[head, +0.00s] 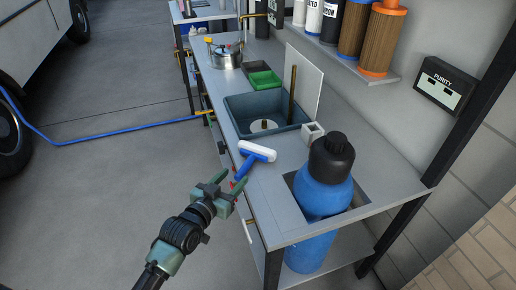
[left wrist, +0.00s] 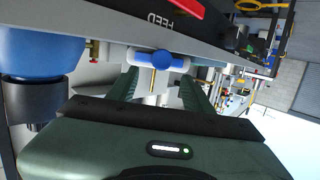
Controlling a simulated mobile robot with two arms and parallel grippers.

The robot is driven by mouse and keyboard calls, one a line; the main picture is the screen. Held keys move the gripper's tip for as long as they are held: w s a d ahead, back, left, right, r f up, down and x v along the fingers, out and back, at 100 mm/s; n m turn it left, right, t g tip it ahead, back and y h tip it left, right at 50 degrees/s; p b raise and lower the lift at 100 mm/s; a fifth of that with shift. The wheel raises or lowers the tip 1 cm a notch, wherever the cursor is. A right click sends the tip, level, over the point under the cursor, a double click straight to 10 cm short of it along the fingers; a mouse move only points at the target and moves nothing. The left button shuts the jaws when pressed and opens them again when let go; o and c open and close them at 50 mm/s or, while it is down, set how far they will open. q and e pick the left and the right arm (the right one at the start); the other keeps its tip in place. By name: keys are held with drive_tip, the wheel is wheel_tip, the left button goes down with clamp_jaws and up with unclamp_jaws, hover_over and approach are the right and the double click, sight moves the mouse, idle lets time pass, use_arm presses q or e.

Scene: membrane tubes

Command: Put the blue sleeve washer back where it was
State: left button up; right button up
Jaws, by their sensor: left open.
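The blue sleeve washer seems to be the tool with a blue handle and a white cylindrical head (head: 257,151). It lies on the grey bench near its front edge, with the handle towards my gripper. My left gripper (head: 229,181) is open and empty, just off the bench's front edge, near the handle end and apart from it. In the left wrist view the tool's round blue end (left wrist: 161,59) shows ahead, between the two open fingers (left wrist: 158,76). My right gripper is not in view.
A large blue tank with a black cap (head: 325,190) rises through the bench's near end. Green tray (head: 264,79) and steel pot (head: 226,55) stand farther back.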

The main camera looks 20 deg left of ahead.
sight(245, 165)
use_arm(q)
drive_tip(key=x, duration=0.3)
drive_tip(key=shift+w+d+f, duration=0.1)
drive_tip(key=shift+d+f, duration=0.05)
drive_tip(key=shift+f, duration=0.05)
drive_tip(key=shift+w, duration=0.5)
drive_tip(key=x, duration=0.4)
drive_tip(key=shift+f, duration=0.25)
drive_tip(key=shift+s, duration=0.2)
clamp_jaws()
